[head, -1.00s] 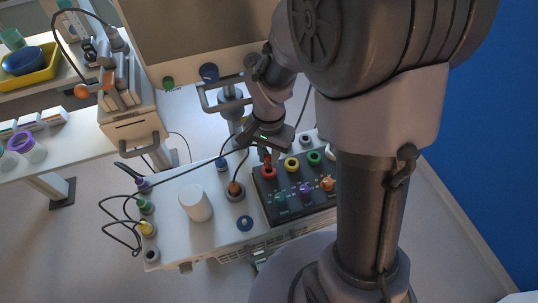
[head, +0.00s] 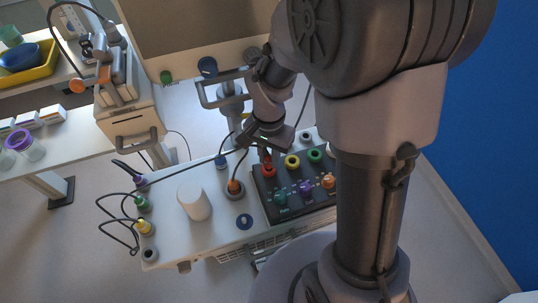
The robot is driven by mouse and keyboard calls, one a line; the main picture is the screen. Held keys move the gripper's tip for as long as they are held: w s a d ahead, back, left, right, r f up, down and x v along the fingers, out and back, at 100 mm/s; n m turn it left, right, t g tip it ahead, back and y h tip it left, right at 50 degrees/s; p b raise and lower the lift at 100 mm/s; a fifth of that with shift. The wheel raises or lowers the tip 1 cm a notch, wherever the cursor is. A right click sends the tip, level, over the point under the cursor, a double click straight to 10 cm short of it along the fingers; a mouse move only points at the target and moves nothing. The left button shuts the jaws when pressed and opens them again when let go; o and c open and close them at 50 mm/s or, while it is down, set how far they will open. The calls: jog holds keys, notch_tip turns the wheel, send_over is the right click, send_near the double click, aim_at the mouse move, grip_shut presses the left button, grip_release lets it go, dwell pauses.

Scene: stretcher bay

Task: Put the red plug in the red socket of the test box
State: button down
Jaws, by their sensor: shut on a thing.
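The test box (head: 262,203) is a dark panel on a white unit, with a row of red, yellow and green sockets and a row of teal, purple and orange ones. My gripper (head: 266,151) points down just above the red socket (head: 268,171), shut on the red plug (head: 267,158). Only a small part of the plug shows below the jaws. It is in line with the red socket, but I cannot tell whether it touches or has entered it.
A white cylinder (head: 195,203) stands left of the box. A grey rail (head: 220,95) lies behind. A blue wall (head: 490,130) is at right.

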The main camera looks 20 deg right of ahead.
aim_at(269, 156)
jog(key=shift+f+b, duration=0.5)
jog(key=shift+f, duration=0.15)
jog(key=c, duration=1.2)
grip_release()
jog(key=shift+r, duration=0.15)
notch_tip(269, 156, up, 17)
jog(key=p, duration=0.7)
jog(key=s+a+n+t+b, duration=0.1)
jog(key=s+t+b, duration=0.1)
jog(key=s+b, duration=0.1)
jog(key=s+a+n+t+y+b, duration=0.1)
jog(key=s+n+t+b, duration=0.1)
jog(key=s, duration=0.3)
jog(key=s+a+n+t+y+b, duration=0.1)
jog(key=s+a+b, duration=0.1)
jog(key=s+b, duration=0.2)
jog(key=shift+s+r+n+t, duration=0.2)
jog(key=shift+s+n+t, duration=0.1)
jog(key=shift+s+t, duration=0.15)
